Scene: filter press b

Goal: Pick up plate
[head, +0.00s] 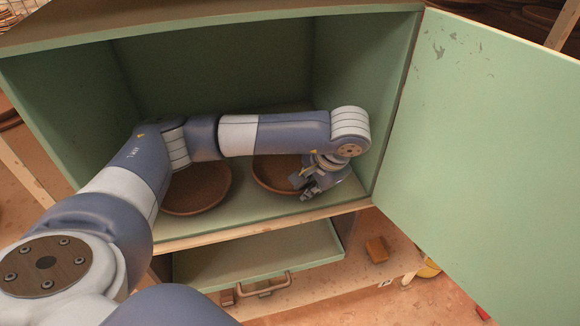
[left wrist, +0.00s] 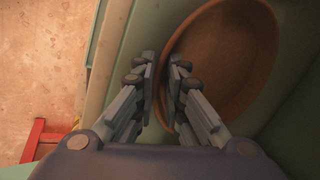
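Two round brown plates lie on the floor of an open green cabinet. The left plate (head: 200,187) is partly hidden by my left arm. The right plate (head: 273,173) has its right edge hidden by my left gripper (head: 305,188), which points down at its rim. In the left wrist view this plate (left wrist: 232,55) fills the upper middle. The fingertips of my left gripper (left wrist: 163,72) stand a narrow gap apart, on either side of the plate's rim. I cannot tell whether they press on it. My right gripper is not in view.
The cabinet's walls and top edge (head: 230,18) surround my left arm. Its open door (head: 490,130) stands at the right. Below is a green drawer (head: 250,258) with a handle (head: 264,286). A small brown block (head: 377,250) lies to its right.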

